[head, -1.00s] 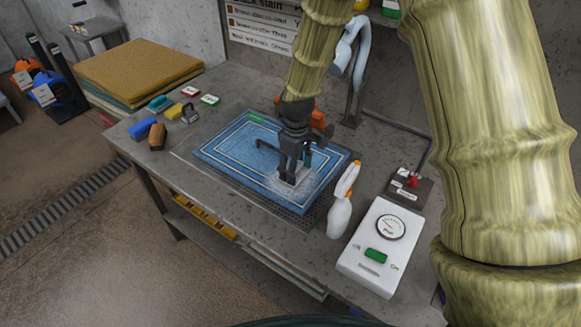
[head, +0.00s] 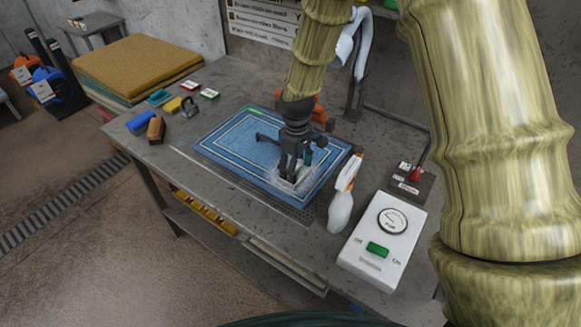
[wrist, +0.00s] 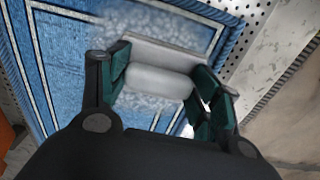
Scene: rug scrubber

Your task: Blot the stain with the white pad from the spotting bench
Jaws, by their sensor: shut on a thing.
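My gripper (head: 291,178) is over the right part of the blue rug (head: 228,146), which lies on the bench. In the wrist view, my gripper (wrist: 160,88) is shut on the rounded handle of the white pad (wrist: 155,80), with a dark green finger pad at each side. The pad's flat base sits at the rug; I cannot tell whether it presses on it. A pale, whitish patch (wrist: 98,45) shows on the rug around the pad. In the head view the pad is mostly hidden by the fingers. Any stain under the pad is hidden.
A white box with a dial (head: 383,240) is at the front right. A blue block (head: 141,122), a brown brush (head: 156,130) and small coloured pieces lie left. Perforated metal (head: 297,209) edges the rug.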

